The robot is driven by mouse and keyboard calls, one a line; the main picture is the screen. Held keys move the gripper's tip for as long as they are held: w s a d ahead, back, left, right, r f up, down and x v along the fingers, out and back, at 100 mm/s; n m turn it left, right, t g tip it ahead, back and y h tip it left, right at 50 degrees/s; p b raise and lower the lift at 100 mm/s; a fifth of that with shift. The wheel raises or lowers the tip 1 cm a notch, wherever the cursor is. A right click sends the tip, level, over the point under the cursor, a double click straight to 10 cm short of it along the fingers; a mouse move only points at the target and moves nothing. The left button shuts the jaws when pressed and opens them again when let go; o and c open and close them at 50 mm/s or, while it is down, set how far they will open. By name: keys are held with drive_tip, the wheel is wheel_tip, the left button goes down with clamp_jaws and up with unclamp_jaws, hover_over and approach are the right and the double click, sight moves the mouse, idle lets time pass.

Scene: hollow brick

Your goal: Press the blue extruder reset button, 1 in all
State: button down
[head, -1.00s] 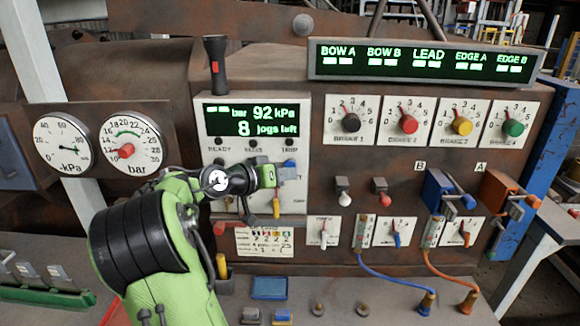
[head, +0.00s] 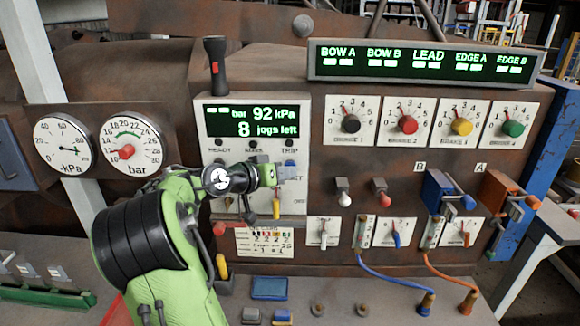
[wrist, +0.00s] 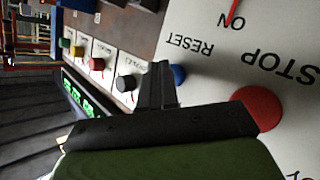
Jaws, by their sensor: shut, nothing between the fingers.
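The blue reset button (wrist: 179,74) shows in the wrist view beside the printed word RESET on a pale panel. In the head view only part of the blue button (head: 291,163) shows, just above my fingertips. My gripper (head: 290,173) is in front of the panel under the display, with its fingers shut and empty. In the wrist view the shut fingers (wrist: 160,84) lie just left of the blue button in the picture. I cannot tell whether they touch it. My gripper and arm hide much of the panel's lower part in the head view.
A red STOP button (wrist: 257,107) is close to my gripper in the wrist view. The display (head: 250,120) reads 8 jogs left. Brake knobs (head: 349,123), small levers (head: 380,190) and blue and orange clamps (head: 447,190) stand to the right.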

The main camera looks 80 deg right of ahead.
drive_tip(key=shift+w+d, duration=0.1)
drive_tip(key=shift+d, duration=0.3)
idle(0.7)
drive_tip(key=shift+s+a+b, duration=0.2)
drive_tip(key=shift+a+b, duration=0.15)
drive_tip(key=shift+a, duration=0.5)
drive_tip(key=shift+s+a+b, duration=0.2)
drive_tip(key=shift+a+b, duration=0.15)
drive_tip(key=shift+a, duration=0.45)
drive_tip(key=shift+s+a+b, duration=0.15)
drive_tip(key=shift+a+b, duration=0.25)
drive_tip(key=shift+a, duration=0.45)
drive_tip(key=shift+s+a+b, duration=0.2)
drive_tip(key=shift+a+b, duration=0.15)
drive_tip(key=shift+a, duration=0.45)
